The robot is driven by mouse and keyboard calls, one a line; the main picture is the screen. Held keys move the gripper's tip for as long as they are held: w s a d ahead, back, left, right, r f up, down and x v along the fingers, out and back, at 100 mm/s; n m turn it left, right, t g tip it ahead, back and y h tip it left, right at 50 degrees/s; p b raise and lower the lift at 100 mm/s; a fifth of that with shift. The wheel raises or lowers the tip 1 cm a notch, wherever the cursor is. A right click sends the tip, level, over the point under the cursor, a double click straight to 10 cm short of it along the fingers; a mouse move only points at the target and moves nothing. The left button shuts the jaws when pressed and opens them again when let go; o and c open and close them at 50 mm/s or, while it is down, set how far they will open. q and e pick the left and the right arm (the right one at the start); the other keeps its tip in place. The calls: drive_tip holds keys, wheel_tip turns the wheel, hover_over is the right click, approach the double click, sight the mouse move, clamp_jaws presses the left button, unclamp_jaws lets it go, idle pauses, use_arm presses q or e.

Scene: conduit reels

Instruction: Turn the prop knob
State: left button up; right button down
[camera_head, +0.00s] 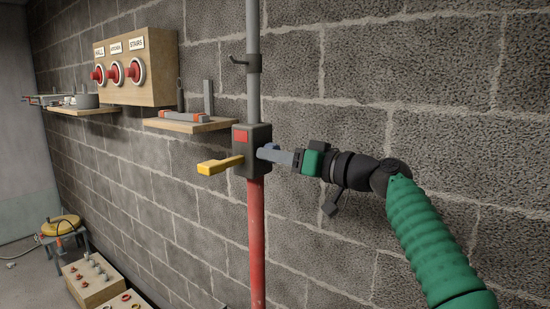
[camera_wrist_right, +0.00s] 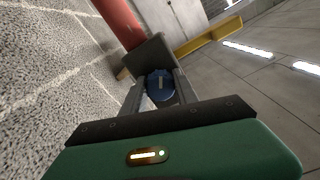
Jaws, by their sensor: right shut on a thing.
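A dark grey box (camera_head: 252,165) with a red patch sits on a vertical prop, grey above (camera_head: 253,60) and red below (camera_head: 256,245). A yellow lever (camera_head: 220,165) sticks out of its left side. A round blue knob (camera_wrist_right: 160,84) with a pale mark sits on the box's side facing my right gripper (camera_head: 272,154). That gripper reaches in from the right and is shut on the knob, one finger on each side in the right wrist view. In the head view the fingers mostly hide the knob. My left gripper is not in view.
A board (camera_head: 135,68) with several red buttons hangs on the block wall at the left. Small shelves (camera_head: 190,125) hold grey and orange items. A low stool (camera_head: 65,236) with a yellow reel and a box (camera_head: 92,280) of parts stand lower left. The wall at right is bare.

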drive_tip(key=shift+w+f, duration=0.1)
drive_tip(key=shift+f, duration=0.25)
drive_tip(key=c, duration=1.3)
unclamp_jaws()
drive_tip(key=shift+c, duration=0.2)
drive_tip(key=o, duration=0.4)
drive_tip(key=shift+w+r, duration=0.1)
drive_tip(key=shift+d+r, duration=0.1)
drive_tip(key=b+v, duration=0.7)
drive_tip(key=v, duration=1)
drive_tip(key=shift+b, duration=0.4)
